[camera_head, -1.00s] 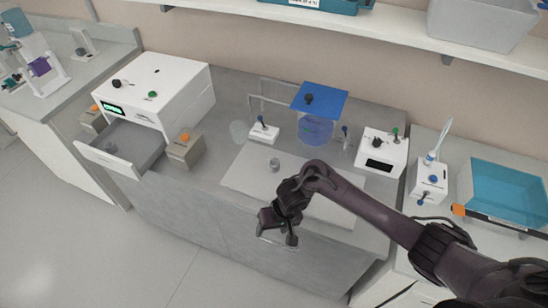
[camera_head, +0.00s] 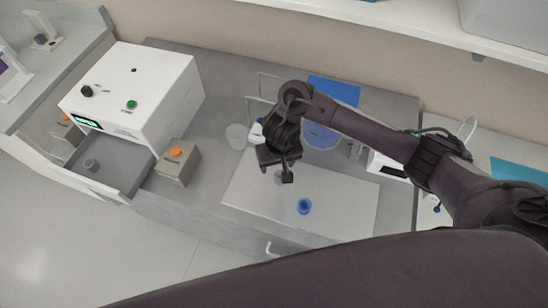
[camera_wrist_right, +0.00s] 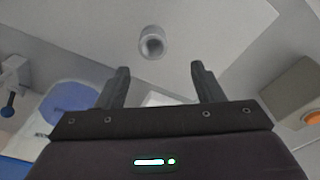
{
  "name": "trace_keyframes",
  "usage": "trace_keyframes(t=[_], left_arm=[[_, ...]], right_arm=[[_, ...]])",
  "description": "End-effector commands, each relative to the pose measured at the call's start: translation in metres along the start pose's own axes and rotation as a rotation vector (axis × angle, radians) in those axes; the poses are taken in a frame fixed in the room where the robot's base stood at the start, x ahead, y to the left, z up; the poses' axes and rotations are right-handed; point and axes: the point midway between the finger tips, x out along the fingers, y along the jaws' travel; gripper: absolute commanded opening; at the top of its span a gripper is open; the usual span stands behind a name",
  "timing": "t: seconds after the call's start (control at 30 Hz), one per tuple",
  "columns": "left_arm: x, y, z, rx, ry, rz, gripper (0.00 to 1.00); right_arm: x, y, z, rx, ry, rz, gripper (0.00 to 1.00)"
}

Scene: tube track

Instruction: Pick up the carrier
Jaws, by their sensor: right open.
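A small grey cylinder, which looks like the carrier (camera_wrist_right: 151,42), stands on the white mat, its round open top showing in the right wrist view. In the head view the carrier (camera_head: 279,178) is partly hidden behind my right gripper. My right gripper (camera_head: 277,170) is above the mat, close to the carrier. In the wrist view my right gripper's fingers (camera_wrist_right: 160,85) are spread with nothing between them; the carrier lies beyond the tips. A blue round cup-like piece (camera_head: 304,206) sits on the mat to the front right. My left gripper is not in view.
A white device (camera_head: 135,85) stands at left with its grey drawer (camera_head: 110,172) open; another small grey cylinder (camera_head: 91,164) lies inside. A box with an orange button (camera_head: 177,164) stands beside it. A blue panel (camera_head: 333,90) is behind my arm. The mat's front is mostly clear.

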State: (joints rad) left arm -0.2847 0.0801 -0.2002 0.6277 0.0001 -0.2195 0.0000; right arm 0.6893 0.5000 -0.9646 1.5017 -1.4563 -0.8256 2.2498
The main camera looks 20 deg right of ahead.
Motion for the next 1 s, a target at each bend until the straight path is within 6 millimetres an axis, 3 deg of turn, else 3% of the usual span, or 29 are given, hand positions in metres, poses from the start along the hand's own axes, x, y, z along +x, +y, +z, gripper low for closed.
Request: trace_keyframes(t=[0.17,0.43,0.5,0.7,0.83,0.93,1.0], left_arm=[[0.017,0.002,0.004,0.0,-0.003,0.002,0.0],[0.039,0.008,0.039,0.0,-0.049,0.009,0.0],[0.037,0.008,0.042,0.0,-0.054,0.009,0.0],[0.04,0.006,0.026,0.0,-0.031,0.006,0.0],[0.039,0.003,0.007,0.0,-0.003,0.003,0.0],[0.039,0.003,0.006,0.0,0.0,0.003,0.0],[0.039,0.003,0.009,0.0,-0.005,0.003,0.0]], right_arm=[[0.019,0.0,0.002,0.002,-0.001,0.002,0.61],[0.049,0.006,0.005,0.003,-0.003,0.003,0.61],[0.057,0.009,0.006,0.003,-0.003,0.005,0.61],[0.075,0.009,0.005,0.001,0.001,0.005,0.61],[0.076,0.009,0.005,0.001,0.003,0.004,0.61],[0.076,0.009,0.005,0.001,0.002,0.004,0.61],[0.076,0.009,0.005,0.001,0.002,0.004,0.53]])
